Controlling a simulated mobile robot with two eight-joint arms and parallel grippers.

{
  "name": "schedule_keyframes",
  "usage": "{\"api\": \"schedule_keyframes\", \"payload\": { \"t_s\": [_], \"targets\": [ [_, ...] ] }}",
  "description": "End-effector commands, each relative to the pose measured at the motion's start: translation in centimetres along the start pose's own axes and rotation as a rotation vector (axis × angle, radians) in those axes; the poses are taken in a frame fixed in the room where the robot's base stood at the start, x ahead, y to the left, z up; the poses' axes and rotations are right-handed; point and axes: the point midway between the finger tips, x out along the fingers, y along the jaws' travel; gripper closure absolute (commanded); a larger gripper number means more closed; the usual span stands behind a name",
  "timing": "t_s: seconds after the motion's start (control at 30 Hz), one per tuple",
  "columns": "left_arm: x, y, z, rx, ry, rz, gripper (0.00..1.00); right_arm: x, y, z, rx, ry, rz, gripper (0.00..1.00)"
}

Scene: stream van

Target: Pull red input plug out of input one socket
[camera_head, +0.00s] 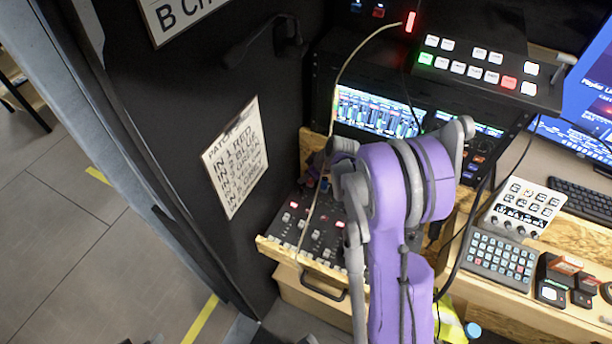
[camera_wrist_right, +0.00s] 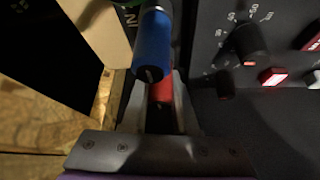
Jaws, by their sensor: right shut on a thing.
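In the right wrist view, my right gripper (camera_wrist_right: 160,112) is shut on the red plug (camera_wrist_right: 163,92). A short red stretch of the plug shows between the fingers. A blue plug (camera_wrist_right: 152,45) stands just beyond it and covers part of it. The socket end of the red plug is hidden, so I cannot tell how deep it sits. My left gripper is not in view.
In the wrist view, a dark panel with a knob (camera_wrist_right: 248,42) and a lit red button (camera_wrist_right: 272,77) lies close on the right. In the head view, a patch list (camera_head: 236,158) hangs on the dark wall at left. A keypad (camera_head: 500,260) stands on the desk at right.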

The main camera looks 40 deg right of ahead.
Motion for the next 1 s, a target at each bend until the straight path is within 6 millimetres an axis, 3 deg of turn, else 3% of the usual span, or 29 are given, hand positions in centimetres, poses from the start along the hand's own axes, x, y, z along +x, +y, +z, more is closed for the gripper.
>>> {"api": "schedule_keyframes", "payload": {
  "t_s": [1.0],
  "targets": [
    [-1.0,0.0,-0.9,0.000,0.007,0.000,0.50,-1.7,0.0,-1.0,0.000,0.000,0.000,1.00]
  ]
}}
